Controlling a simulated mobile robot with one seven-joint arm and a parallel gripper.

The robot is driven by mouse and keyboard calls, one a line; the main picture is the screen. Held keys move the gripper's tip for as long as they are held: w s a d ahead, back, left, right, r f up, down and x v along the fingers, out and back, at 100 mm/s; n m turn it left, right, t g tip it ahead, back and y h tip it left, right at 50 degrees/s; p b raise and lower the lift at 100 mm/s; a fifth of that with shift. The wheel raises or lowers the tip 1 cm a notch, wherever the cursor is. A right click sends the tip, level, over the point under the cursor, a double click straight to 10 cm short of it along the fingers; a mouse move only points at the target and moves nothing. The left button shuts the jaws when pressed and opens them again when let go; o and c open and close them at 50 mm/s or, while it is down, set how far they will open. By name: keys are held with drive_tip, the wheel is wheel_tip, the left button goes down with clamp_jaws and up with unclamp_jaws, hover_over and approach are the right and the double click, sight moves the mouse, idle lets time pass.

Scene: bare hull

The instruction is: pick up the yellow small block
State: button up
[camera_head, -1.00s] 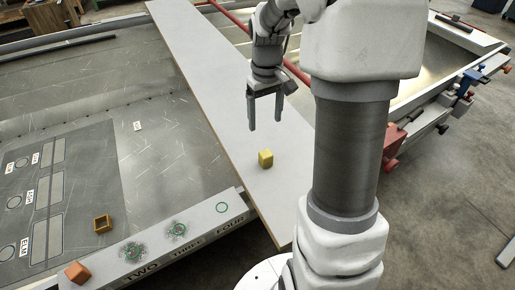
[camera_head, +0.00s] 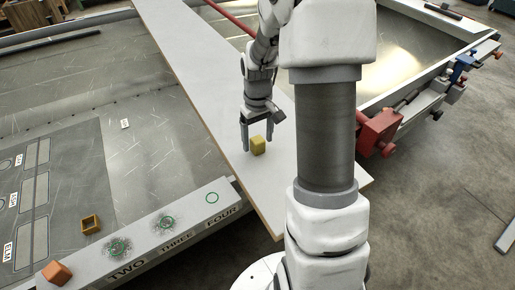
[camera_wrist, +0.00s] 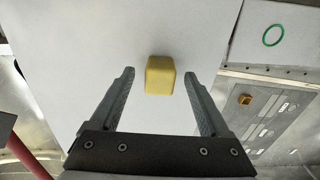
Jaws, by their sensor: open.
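The yellow small block (camera_head: 258,146) stands on the long pale board. In the wrist view the yellow block (camera_wrist: 160,75) lies between the lines of the two fingers, at about the level of their tips and slightly beyond them. My gripper (camera_head: 257,146) is open and low over the board, close to the block. In the wrist view, gaps show between the block and both fingers of my gripper (camera_wrist: 159,72). The exact height of the fingertips above the board is hard to tell.
The pale board (camera_head: 190,75) crosses a metal bed. A ledge marked TWO, THREE, FOUR (camera_head: 190,212) runs at the front left. An orange block (camera_head: 57,272) sits at its left end. A hollow orange-brown square (camera_head: 91,224) lies behind it. Red clamps (camera_head: 378,133) are at right.

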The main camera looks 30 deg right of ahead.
wheel_tip(320, 180, down, 2)
drive_tip(key=shift+f, duration=0.15)
clamp_jaws()
idle(0.3)
drive_tip(key=shift+r, duration=0.2)
